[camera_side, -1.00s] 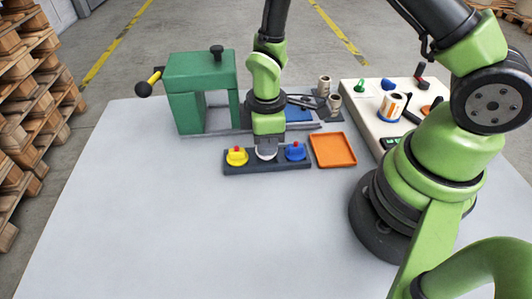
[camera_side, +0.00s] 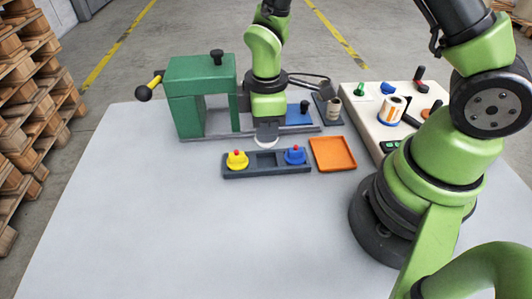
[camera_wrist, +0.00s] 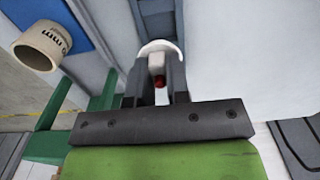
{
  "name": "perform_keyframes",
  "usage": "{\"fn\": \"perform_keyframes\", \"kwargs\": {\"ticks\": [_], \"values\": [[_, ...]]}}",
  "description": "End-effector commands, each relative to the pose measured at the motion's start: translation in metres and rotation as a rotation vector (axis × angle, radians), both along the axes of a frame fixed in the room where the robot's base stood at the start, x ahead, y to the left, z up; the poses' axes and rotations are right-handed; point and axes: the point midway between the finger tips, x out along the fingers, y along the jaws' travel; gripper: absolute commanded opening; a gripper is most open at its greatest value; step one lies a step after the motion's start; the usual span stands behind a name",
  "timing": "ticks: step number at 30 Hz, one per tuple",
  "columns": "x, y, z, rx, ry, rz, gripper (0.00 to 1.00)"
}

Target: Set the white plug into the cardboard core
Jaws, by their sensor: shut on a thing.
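The white plug (camera_side: 266,143) hangs in my gripper (camera_side: 267,134), just above and behind the empty middle pocket of the dark plug tray (camera_side: 266,169). In the wrist view, my gripper (camera_wrist: 155,85) is shut on the plug's pale stem, with a red tip between the fingers. The plug's white rim (camera_wrist: 160,47) shows beyond the fingertips. A cardboard core (camera_side: 334,106) stands upright on a dark base right of the gripper, clear of the plug. A core (camera_wrist: 42,46) with dark printing and an open end shows at upper left in the wrist view.
A yellow plug (camera_side: 237,160) and a blue plug (camera_side: 295,156) sit in the tray's outer pockets. An orange tray (camera_side: 333,154) lies to the right. The green press (camera_side: 202,90) stands behind left. The table (camera_side: 170,220) is clear in front.

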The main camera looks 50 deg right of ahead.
Motion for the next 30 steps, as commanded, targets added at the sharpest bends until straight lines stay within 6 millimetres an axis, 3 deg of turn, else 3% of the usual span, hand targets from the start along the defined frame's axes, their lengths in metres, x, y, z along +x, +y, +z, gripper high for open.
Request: {"fn": "perform_keyframes", "kwargs": {"ticks": [5, 12, 17, 22, 30], "values": [[0.027, -0.022, 0.01, -0.001, -0.006, -0.006, 0.03], [0.07, -0.081, 0.04, -0.003, -0.007, -0.01, 0.03], [0.082, -0.111, 0.057, -0.001, -0.004, -0.011, 0.03], [0.084, -0.12, 0.061, 0.001, -0.001, -0.01, 0.03], [0.084, -0.12, 0.046, 0.001, -0.001, -0.008, 0.03]]}}
